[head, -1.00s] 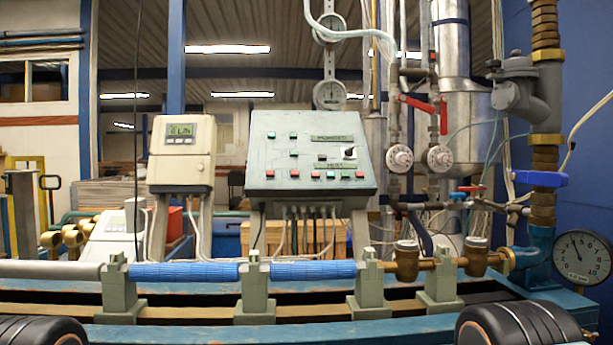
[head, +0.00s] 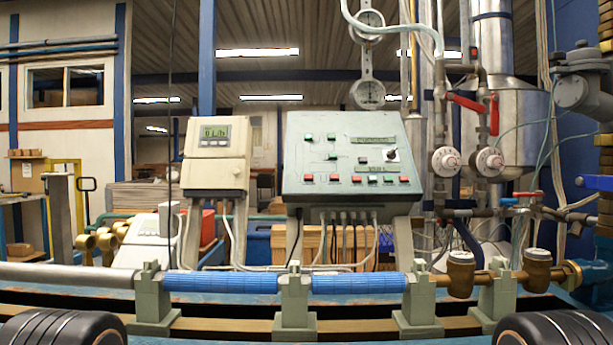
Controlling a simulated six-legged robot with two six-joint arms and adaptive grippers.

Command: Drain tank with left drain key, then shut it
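The silver tank (head: 520,125) stands upright at the back right, partly hidden by pipes. Two red lever handles sit on the pipes in front of it. The left red lever (head: 465,103) slopes down to the right from its pipe. The right red lever (head: 494,115) hangs about upright. I cannot tell for certain which handle is the left drain key. Lower down are a small red handle (head: 528,194) and a small blue handle (head: 507,201). Neither of my grippers is in view, and nothing touches the handles.
A blue bench with a pipe run, blue pipe sections (head: 357,283) and brass meters (head: 461,273) crosses the front. A grey control panel (head: 352,155) and a beige display box (head: 216,155) stand behind it. Round white dials (head: 446,160) sit below the levers.

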